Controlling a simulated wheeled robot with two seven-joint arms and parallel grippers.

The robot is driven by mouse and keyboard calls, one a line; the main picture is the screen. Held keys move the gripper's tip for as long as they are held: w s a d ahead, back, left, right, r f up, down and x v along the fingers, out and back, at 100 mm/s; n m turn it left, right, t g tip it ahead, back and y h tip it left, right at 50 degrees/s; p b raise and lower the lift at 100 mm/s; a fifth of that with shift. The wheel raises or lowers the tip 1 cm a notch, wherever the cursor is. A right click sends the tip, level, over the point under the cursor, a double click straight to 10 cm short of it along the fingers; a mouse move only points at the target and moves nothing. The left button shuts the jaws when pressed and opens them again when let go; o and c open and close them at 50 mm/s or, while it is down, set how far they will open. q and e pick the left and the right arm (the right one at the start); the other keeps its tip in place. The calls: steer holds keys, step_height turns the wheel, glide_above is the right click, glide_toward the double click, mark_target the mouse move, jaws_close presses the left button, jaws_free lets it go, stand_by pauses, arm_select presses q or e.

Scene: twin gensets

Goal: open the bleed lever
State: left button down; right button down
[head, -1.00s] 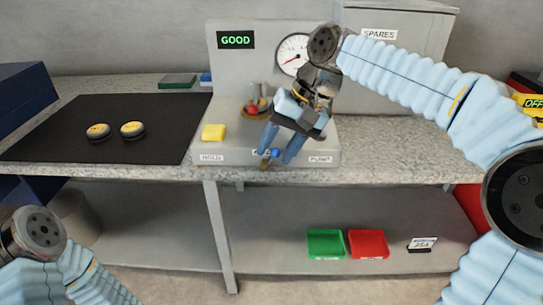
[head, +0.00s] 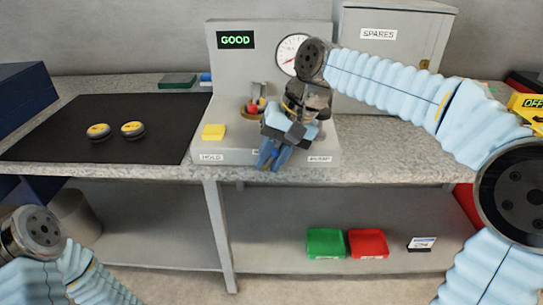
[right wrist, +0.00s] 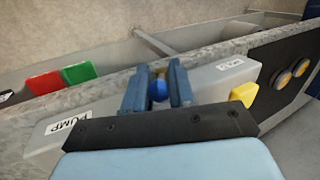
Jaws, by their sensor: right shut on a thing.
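The bleed lever shows in the right wrist view as a round blue knob (right wrist: 158,91) between my right gripper's two blue fingers. My right gripper (head: 269,164) is shut on it at the front edge of the grey test stand (head: 226,150). In the head view the gripper hides the knob and most of the middle label. The HOLD label (head: 211,157) is left of the gripper and the PUMP label (head: 320,159) is right of it. The left arm's wrist is at the lower left; its fingers are out of view.
The pressure gauge (head: 291,50) is partly behind my right wrist. A green GOOD display (head: 236,40) is lit. A yellow block (head: 213,132) sits left of the gripper. Two round pucks lie on the black mat (head: 60,130). Green (head: 325,243) and red (head: 368,243) trays stand on the lower shelf.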

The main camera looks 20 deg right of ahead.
steer(key=shift+w+a+r+g+h, duration=0.15)
steer(key=shift+a+g+h, duration=0.2)
steer(key=shift+h, duration=0.45)
steer(key=shift+d+h, duration=0.1)
steer(key=shift+h, duration=0.2)
steer(key=c, duration=1)
jaws_free()
steer(key=v, duration=1.3)
steer(key=shift+r, duration=0.35)
